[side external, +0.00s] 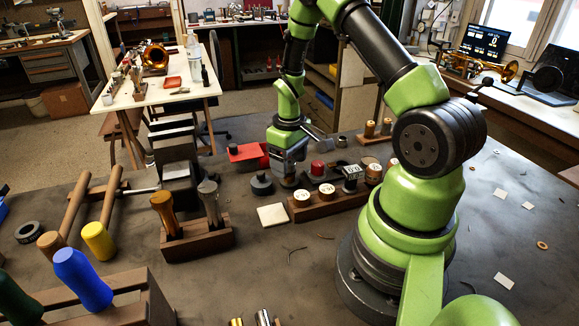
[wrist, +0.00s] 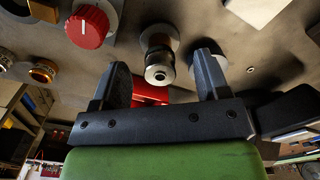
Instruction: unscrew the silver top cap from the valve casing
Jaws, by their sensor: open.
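In the wrist view, a silver cap (wrist: 160,75) with a dark centre hole shows at the near end of a short metal cylinder, apparently the valve casing (wrist: 157,42). It stands on a round grey base. My gripper (wrist: 162,68) is open, with one dark finger on either side of the cap in the picture. I see gaps between the cap and both fingers; the remaining depth is hard to judge. In the side view, my gripper (side external: 288,172) points down at the bench, and its body hides most of the casing and cap.
A red block (side external: 247,154) lies behind my gripper. A dark round piece (side external: 262,184) stands to its left. A wooden rack (side external: 328,206) with several knobs and labelled caps stands to its right. A pale square pad (side external: 272,215) lies in front.

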